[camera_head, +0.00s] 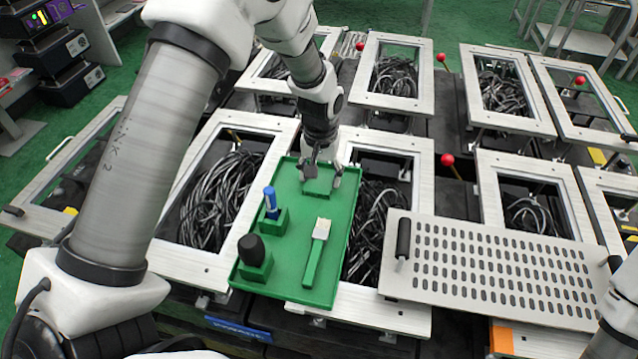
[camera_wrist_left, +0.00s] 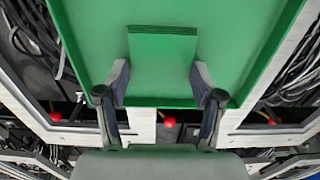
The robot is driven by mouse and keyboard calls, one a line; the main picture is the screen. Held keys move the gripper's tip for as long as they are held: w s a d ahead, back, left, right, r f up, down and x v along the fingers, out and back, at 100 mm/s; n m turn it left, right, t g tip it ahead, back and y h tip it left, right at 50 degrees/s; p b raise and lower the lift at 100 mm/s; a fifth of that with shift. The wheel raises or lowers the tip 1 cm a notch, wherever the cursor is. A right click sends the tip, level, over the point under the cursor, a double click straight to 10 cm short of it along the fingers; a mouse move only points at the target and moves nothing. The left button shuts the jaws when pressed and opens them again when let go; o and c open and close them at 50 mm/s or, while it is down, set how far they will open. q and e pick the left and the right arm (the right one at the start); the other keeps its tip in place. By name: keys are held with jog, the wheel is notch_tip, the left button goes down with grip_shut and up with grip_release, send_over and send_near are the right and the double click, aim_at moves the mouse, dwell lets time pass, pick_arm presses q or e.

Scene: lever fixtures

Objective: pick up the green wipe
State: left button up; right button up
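The green wipe (camera_head: 316,187) is a flat folded green pad lying at the far end of the green tray (camera_head: 285,278). My left gripper (camera_head: 322,175) is open and points down over that end of the tray. In the left wrist view its fingers (camera_wrist_left: 160,72) stand apart, one to each side of the wipe's near end, with gaps between. I cannot tell how high the fingertips are above the tray floor. My right gripper is not in view.
The tray also holds a blue-handled tool (camera_head: 271,203), a black-knobbed item (camera_head: 252,250) and a green-handled brush (camera_head: 317,253). Framed openings with cables and red-knobbed levers (camera_head: 447,160) surround the tray.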

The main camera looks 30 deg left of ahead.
aim_at(320, 179)
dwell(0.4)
pick_arm(q)
jog(key=shift+w+r, duration=0.15)
jog(key=shift+r, duration=0.1)
notch_tip(320, 179, up, 9)
jog(key=b, duration=0.2)
jog(key=shift+r, duration=0.15)
jog(key=shift+a, duration=0.1)
